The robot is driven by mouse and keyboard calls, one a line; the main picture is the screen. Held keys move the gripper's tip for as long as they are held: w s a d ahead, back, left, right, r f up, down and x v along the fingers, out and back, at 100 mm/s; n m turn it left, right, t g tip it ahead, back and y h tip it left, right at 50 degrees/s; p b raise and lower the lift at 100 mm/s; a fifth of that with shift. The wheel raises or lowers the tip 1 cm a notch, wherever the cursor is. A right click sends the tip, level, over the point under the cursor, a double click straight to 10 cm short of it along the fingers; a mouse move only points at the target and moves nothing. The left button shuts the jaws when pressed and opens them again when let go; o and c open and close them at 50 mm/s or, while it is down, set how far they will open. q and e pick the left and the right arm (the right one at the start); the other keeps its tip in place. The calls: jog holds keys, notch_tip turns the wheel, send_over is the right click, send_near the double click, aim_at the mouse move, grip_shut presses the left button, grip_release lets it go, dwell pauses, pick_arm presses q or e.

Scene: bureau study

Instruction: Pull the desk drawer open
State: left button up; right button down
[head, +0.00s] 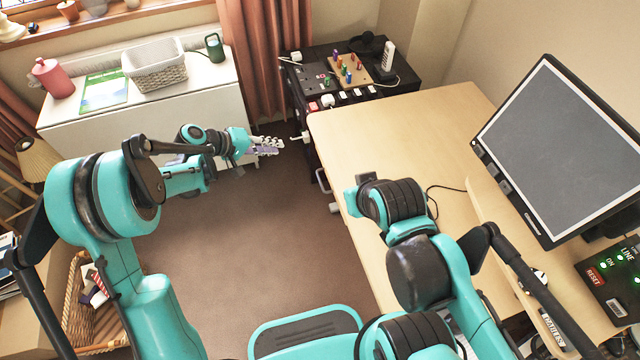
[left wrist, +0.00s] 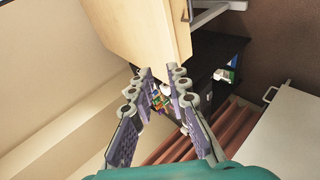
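The light wooden desk (head: 410,125) stands right of centre in the head view. A grey bar handle (head: 322,181) shows at its left edge; the drawer front itself is steeply foreshortened and I cannot see it clearly. My left gripper (head: 268,146) is open and empty over the floor, left of the desk and apart from the handle. In the left wrist view its two fingers (left wrist: 163,75) stand apart, with the desk (left wrist: 145,30) beyond them. My right arm reaches over the desk's near left edge; its gripper is hidden.
A black cabinet (head: 345,62) with a pegged board (head: 352,70) stands behind the desk. A monitor (head: 560,145) is at the right. A white sideboard (head: 150,104) with a basket (head: 155,70) stands at the back left. The brown floor (head: 250,225) between is clear.

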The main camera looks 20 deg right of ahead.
pick_arm(q)
jog(key=w+d+f+g+h+b, duration=0.15)
jog(key=d+f, duration=0.25)
jog(key=f, duration=0.6)
jog(key=g+h+b, duration=0.1)
jog(key=h, duration=0.3)
send_near(320, 181)
jog(key=d, duration=0.2)
jog(key=shift+m, duration=0.4)
jog(key=d+b, duration=0.1)
jog(key=d, duration=0.1)
jog(key=d+f, duration=0.1)
jog(key=d, duration=0.2)
jog(key=d+f+b, duration=0.1)
jog(key=d, duration=0.2)
jog(key=shift+w+f+b, duration=0.2)
jog(key=shift+w+b, duration=0.05)
jog(key=shift+b, duration=0.05)
jog(key=shift+a, duration=0.1)
grip_shut()
